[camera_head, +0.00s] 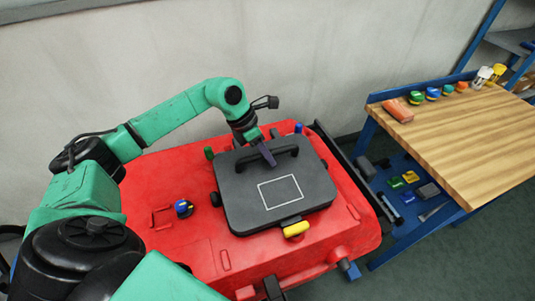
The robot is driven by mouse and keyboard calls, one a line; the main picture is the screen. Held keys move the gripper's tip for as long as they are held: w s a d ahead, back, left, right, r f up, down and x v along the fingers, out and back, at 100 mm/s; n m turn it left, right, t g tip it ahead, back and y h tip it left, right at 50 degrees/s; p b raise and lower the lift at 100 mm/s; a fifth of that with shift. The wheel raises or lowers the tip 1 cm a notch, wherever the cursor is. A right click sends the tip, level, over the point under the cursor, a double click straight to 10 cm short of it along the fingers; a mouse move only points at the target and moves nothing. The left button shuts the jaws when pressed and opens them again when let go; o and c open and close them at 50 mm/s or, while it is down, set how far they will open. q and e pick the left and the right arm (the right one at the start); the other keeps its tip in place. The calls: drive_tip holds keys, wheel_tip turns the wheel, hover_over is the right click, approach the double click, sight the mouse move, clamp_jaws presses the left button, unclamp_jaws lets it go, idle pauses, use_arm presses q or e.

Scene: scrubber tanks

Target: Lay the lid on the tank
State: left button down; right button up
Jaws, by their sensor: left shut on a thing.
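The lid (240,203) is a dark grey square plate with a white square outline and a black bar handle (288,151) at its far side. The tank (222,245) is the red scrubber body. The lid lies over the top of the tank and looks flat; I cannot tell whether it rests fully there. My left gripper (267,154) is shut on the lid's handle, reaching down from the far side. Its fingertips partly cover the handle. The tank opening is hidden under the lid. My right gripper is not in view.
A yellow latch (296,229) is at the lid's near edge. A blue and black cap (183,208) sits on the red body to the left. A wooden workbench (460,130) with several small items stands at right. A grey wall (320,60) is behind.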

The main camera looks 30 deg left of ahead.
use_arm(q)
drive_tip(key=shift+f+b, duration=0.45)
drive_tip(key=shift+f, duration=0.2)
drive_tip(key=shift+r, duration=0.1)
drive_tip(key=shift+d, duration=0.1)
idle(0.5)
drive_tip(key=shift+c, duration=0.8)
unclamp_jaws()
drive_tip(key=shift+r, duration=0.15)
drive_tip(key=shift+p+v, duration=0.9)
drive_tip(key=shift+v, duration=1.3)
